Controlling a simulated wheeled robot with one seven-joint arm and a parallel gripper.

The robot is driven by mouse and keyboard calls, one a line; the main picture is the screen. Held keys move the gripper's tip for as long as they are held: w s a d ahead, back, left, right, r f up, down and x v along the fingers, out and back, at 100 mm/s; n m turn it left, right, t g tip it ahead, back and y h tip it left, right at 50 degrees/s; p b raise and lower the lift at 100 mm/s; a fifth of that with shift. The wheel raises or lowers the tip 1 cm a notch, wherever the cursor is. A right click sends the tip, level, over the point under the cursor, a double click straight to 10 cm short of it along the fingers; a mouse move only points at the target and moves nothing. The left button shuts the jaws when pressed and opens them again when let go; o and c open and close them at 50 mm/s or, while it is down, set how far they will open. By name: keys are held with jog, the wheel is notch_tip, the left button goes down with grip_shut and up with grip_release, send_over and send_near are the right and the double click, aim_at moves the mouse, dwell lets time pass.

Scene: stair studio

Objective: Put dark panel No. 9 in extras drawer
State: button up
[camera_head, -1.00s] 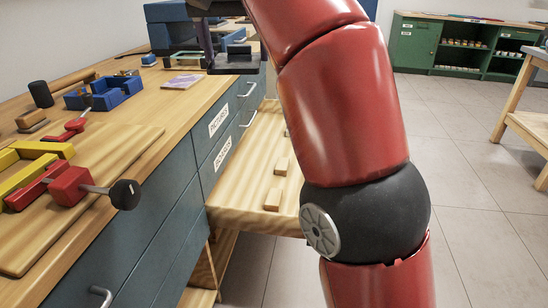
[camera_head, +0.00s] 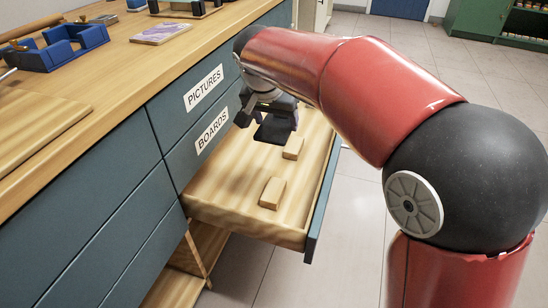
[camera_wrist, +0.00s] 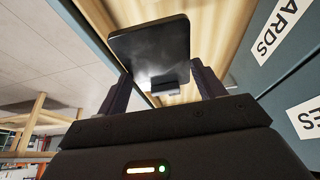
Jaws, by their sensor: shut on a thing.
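My gripper (camera_head: 277,112) is over the open drawer (camera_head: 225,199), at its far end. It is shut on a small dark panel (camera_head: 272,132), which shows as a black, square-cornered plate (camera_wrist: 150,42) between the fingers (camera_wrist: 160,88) in the wrist view. No number can be read on it. The panel appears above the drawer's floor; the exact gap cannot be told. The open drawer is pale wood inside with a blue-grey front. Its own label is not visible.
Two wooden blocks (camera_head: 271,193) (camera_head: 293,147) lie in the drawer. Closed fronts labelled PICTURES (camera_head: 203,88) and BOARDS (camera_head: 211,131) are beside it. The workbench top (camera_head: 130,75) holds a blue tray (camera_head: 62,48) and a purple card (camera_head: 161,33). Tiled floor is clear at right.

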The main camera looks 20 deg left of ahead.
send_over(275, 186)
jog(key=s, duration=0.1)
notch_tip(275, 186, down, 9)
jog(key=shift+s+f+b, duration=0.1)
jog(key=shift+f+b, duration=3.75)
jog(key=shift+f, duration=0.5)
jog(key=shift+s+f+b, duration=0.1)
jog(key=shift+f+b, duration=0.1)
jog(key=shift+b, duration=0.2)
jog(key=o, duration=1.1)
jog(key=shift+c, duration=0.2)
jog(key=shift+r, duration=0.1)
notch_tip(275, 186, up, 8)
jog(key=p, duration=0.5)
